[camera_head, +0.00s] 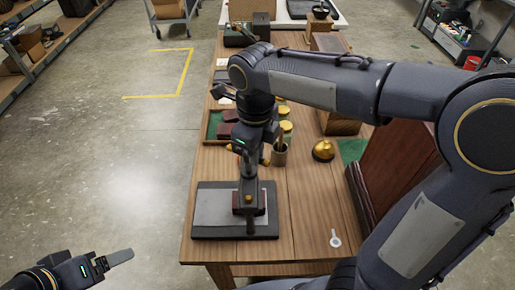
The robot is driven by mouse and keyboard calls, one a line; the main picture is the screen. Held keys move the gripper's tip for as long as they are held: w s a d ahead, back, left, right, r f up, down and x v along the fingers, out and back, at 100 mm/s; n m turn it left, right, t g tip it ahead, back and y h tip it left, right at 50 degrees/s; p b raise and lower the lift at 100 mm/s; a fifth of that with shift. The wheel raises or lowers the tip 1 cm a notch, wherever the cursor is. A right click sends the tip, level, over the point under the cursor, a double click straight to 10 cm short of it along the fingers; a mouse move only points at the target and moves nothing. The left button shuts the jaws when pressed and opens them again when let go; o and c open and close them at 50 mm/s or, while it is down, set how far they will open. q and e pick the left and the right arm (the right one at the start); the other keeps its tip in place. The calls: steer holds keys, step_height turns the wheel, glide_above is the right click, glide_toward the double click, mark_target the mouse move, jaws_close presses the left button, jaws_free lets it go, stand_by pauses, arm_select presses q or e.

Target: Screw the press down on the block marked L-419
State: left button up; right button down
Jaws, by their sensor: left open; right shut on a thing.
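My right gripper (248,202) reaches down from above over a grey pad on a dark board (206,234) at the table's near left. It is shut on a dark red block (238,209), which it partly hides. I cannot tell whether the block touches the pad. No marking on it is legible. More dark red blocks (229,130) lie in a green-lined tray (211,126) behind. A small black thing with a round top (320,12), possibly the press, stands at the far end. My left gripper (122,258) is open and empty over the floor at lower left.
Yellow round pieces (285,126), a cup (279,156) and a golden bell (323,150) stand mid-table. A large reddish-brown panel (395,170) stands at the right, partly behind my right arm. A small white tag-like thing (336,240) lies near the front. Floor at left is clear.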

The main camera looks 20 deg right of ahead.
steer(key=shift+a, duration=0.2)
stand_by(0.3)
steer(key=c, duration=1.5)
jaws_free()
steer(key=shift+w+a, duration=0.1)
steer(key=shift+w, duration=0.1)
steer(key=shift+o, duration=0.2)
steer(key=shift+s, duration=0.1)
step_height(320, 180, up, 8)
steer(key=shift+f, duration=0.1)
